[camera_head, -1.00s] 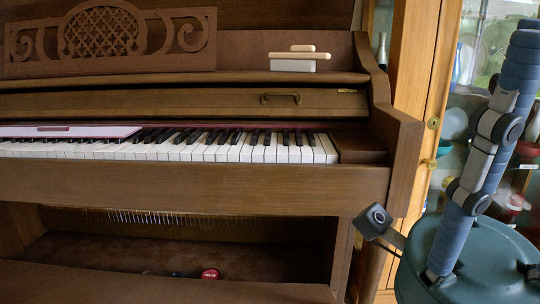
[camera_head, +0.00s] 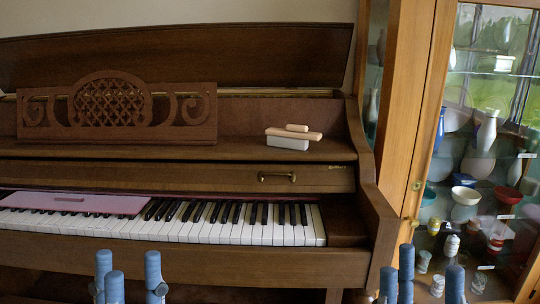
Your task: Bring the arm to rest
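My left gripper (camera_head: 131,275) is at the bottom left of the head view, with blue fingertips pointing up. My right gripper (camera_head: 427,277) is at the bottom right, also with blue fingertips pointing up. In each, the fingertips stand apart with nothing between them, so both look open and empty. The rest of both grippers and the arms are below the picture edge.
The piano keys (camera_head: 240,223) are exposed, with a pinkish board (camera_head: 75,203) over the left part. A white and wooden block-like object (camera_head: 288,142) sits on the piano's ledge. A glass-fronted cabinet (camera_head: 405,120) with vases and bowls stands at the right.

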